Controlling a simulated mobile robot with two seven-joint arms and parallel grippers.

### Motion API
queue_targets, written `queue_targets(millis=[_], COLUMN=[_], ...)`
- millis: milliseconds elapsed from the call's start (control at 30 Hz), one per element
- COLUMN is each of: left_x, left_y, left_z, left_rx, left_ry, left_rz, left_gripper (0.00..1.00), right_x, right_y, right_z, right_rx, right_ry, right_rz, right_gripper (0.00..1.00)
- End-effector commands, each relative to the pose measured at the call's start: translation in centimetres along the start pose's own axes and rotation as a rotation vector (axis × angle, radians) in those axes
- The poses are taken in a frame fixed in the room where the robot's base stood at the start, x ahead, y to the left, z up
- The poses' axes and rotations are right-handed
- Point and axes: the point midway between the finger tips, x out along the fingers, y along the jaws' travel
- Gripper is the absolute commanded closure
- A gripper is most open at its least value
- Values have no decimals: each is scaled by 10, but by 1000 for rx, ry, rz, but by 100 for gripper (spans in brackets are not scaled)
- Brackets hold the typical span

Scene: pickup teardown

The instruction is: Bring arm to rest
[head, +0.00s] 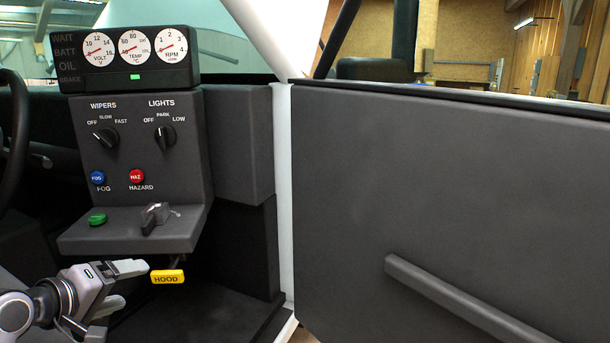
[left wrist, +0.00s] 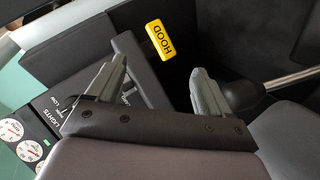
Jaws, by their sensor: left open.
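My left gripper (head: 122,284) is open and empty in the lower left of the head view, just left of the yellow HOOD handle (head: 167,276). The handle hangs below the dashboard shelf. In the left wrist view my left gripper's two fingers (left wrist: 165,95) stand wide apart with nothing between them. The HOOD handle (left wrist: 160,39) shows there beyond the fingertips, and I see no contact. My right gripper is not in either view.
The dark dashboard panel (head: 185,165) carries gauges, knobs and buttons. Its shelf (head: 125,235) juts out above my gripper and bears a green button (head: 97,219) and a key switch (head: 157,216). The large dark door panel (head: 455,190) fills the right. A steering wheel (head: 15,140) is at the left edge.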

Motion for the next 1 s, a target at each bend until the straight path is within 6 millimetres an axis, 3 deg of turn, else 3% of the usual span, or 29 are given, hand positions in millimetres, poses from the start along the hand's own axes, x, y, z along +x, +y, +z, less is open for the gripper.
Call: queue_targets(millis=[33,200,400,500,767,800,1000], left_x=[3,-9,-51,-77,-143,-129,-92], left_y=[-20,-76,-126,-142,-166,-168,-177], left_z=[32,123,214,248,307,304,310], left_rx=[73,343,625,737,947,952,977], left_ry=[-44,-185,-377,-467,-670,-632,-504], left_rz=[-61,-233,-374,-419,-488,-469,-384], left_gripper=[19,19,19,19,19,19,19], right_x=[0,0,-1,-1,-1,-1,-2], right_y=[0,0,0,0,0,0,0], right_z=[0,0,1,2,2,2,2], right_rx=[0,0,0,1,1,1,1], right_ry=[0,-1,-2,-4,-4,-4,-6], right_rz=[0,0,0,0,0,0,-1], right_gripper=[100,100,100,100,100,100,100])
